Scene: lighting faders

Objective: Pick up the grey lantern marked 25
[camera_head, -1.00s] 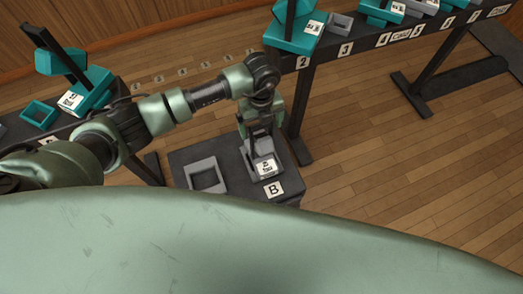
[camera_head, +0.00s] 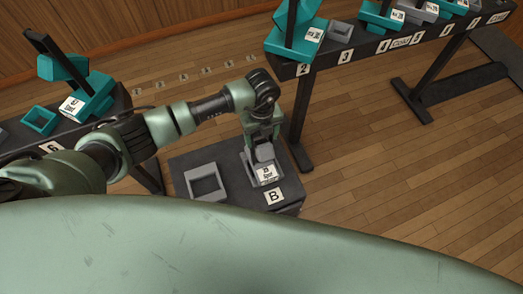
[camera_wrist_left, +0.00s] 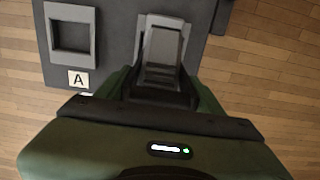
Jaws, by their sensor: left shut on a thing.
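A grey lantern (camera_head: 263,164) with a white label is at the right side of a dark stand, behind the label B. The print on its label is too small to read. My left gripper (camera_head: 262,141) comes down from above and is shut on the lantern's upper part. In the left wrist view the grey lantern (camera_wrist_left: 163,45) shows between the fingers (camera_wrist_left: 160,80). I cannot tell whether its base touches the stand. My right gripper is not in view.
The dark stand (camera_head: 235,206) also carries an empty grey square tray (camera_head: 190,188) left of the lantern. A long dark rail (camera_head: 380,43) with numbered labels and teal and grey lanterns runs behind. Another dark table with a teal lantern (camera_head: 93,98) is at left.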

